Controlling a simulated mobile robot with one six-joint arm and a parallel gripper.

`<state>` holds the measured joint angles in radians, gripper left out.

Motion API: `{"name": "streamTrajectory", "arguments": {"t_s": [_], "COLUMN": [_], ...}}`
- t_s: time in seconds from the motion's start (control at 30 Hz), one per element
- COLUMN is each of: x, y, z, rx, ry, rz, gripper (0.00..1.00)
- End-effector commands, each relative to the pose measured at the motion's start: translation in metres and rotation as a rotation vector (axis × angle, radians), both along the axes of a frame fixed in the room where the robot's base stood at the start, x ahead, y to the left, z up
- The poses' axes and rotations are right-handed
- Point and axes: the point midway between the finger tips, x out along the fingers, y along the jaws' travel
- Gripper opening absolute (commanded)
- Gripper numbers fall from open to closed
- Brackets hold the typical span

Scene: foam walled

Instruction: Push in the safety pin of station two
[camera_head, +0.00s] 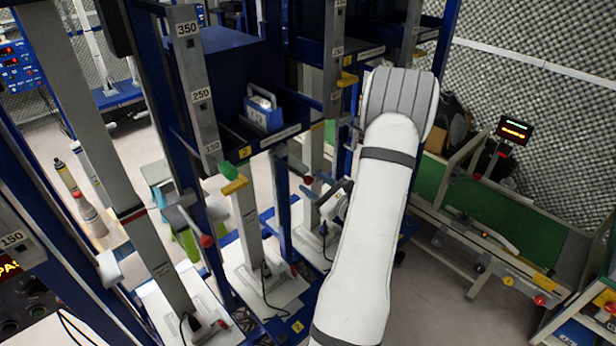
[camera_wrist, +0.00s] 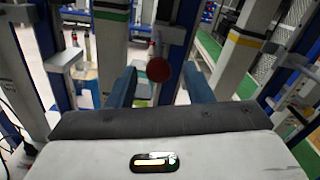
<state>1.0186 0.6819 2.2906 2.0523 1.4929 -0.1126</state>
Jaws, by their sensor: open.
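A red ball knob (camera_wrist: 158,69) shows between the two blue fingers of my gripper (camera_wrist: 158,86) in the wrist view. The fingers are spread, one on each side of it, and I see no contact. In the head view my gripper (camera_head: 322,194) is beside a red knob (camera_head: 308,180) on a grey upright, largely behind my white arm. Another red knob (camera_head: 206,240) sits on a lever further left. A yellow plate marked 2 (camera_head: 297,326) lies at the base of the middle stand. Which part is the safety pin, I cannot tell.
Numbered grey posts (camera_head: 189,75) and blue frames crowd the left and middle. A blue weight with a handle (camera_head: 263,108) rests on a shelf. A green conveyor bench (camera_head: 500,212) stands at right. Grey floor (camera_head: 460,318) is open between the stands and bench.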

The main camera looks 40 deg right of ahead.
Motion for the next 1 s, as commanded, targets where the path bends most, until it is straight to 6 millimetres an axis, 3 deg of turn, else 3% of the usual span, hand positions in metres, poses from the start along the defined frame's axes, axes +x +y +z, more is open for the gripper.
{"name": "streamTrajectory", "arguments": {"t_s": [0.2,0.5,1.0], "x": [0.024,0.027,0.027], "y": [0.004,0.005,0.005], "z": [0.001,0.0,0.0], "rx": [0.0,0.0,0.0], "ry": [0.001,0.001,0.0], "rz": [0.008,0.008,0.009], "gripper": [0.46,0.46,0.05]}}
